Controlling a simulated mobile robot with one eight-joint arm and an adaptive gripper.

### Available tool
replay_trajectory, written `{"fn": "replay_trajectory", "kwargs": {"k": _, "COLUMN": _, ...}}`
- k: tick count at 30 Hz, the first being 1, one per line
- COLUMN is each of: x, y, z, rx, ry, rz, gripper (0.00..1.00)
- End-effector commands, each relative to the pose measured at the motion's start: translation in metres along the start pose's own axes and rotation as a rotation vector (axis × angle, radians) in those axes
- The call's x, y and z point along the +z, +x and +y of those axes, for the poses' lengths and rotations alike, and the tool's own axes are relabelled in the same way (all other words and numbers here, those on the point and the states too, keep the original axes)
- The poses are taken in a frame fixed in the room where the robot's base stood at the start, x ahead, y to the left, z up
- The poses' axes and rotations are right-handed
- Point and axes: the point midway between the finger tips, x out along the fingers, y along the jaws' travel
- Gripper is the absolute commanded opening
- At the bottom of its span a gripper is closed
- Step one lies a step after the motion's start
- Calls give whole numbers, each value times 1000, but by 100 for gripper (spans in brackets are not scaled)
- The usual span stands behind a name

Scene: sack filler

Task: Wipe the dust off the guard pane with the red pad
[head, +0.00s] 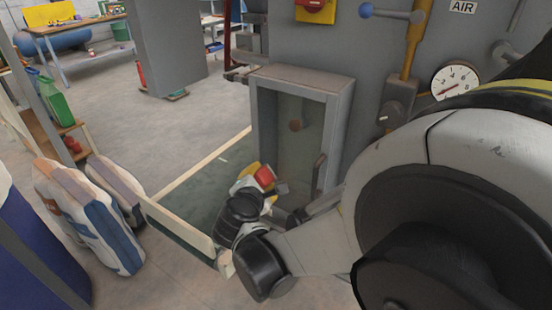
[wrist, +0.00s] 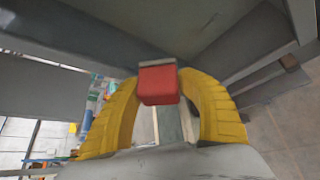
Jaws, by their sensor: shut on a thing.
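The red pad (wrist: 158,84) is between the two yellow fingers of my gripper (wrist: 158,88) in the wrist view. A thin grey strip runs along the pad's far edge. In the head view my gripper (head: 256,178) is low in front of the guard pane (head: 300,135), with the red pad (head: 265,176) at its tip. The pane is a dull greenish glass in a grey frame, and its lower part is partly hidden by my arm. I cannot tell whether the pad touches the pane. Dust on the glass cannot be made out clearly.
A round gauge (head: 455,81), a yellow pipe (head: 411,40) and a blue-knobbed lever (head: 390,13) are on the grey machine wall to the right. Filled sacks (head: 90,215) stand at the left beside a low pale board (head: 180,230). Open floor lies behind the sacks.

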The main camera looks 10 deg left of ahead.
Motion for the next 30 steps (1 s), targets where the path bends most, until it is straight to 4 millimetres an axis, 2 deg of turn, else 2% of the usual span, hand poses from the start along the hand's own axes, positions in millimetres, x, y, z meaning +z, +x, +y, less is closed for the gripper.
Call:
{"fn": "replay_trajectory", "kwargs": {"k": 1, "x": -3, "y": -1, "z": 5, "rx": 13, "ry": -3, "rz": 8, "gripper": 6}}
{"fn": "replay_trajectory", "kwargs": {"k": 4, "x": 0, "y": -3, "z": 0, "rx": 13, "ry": -3, "rz": 8, "gripper": 5}}
{"fn": "replay_trajectory", "kwargs": {"k": 12, "x": 15, "y": -13, "z": -21, "rx": 8, "ry": 0, "rz": 6, "gripper": 5}}
{"fn": "replay_trajectory", "kwargs": {"k": 20, "x": 22, "y": -17, "z": -28, "rx": 7, "ry": 0, "rz": 5, "gripper": 5}}
{"fn": "replay_trajectory", "kwargs": {"k": 30, "x": 42, "y": -27, "z": -50, "rx": 5, "ry": 0, "rz": 4, "gripper": 5}}
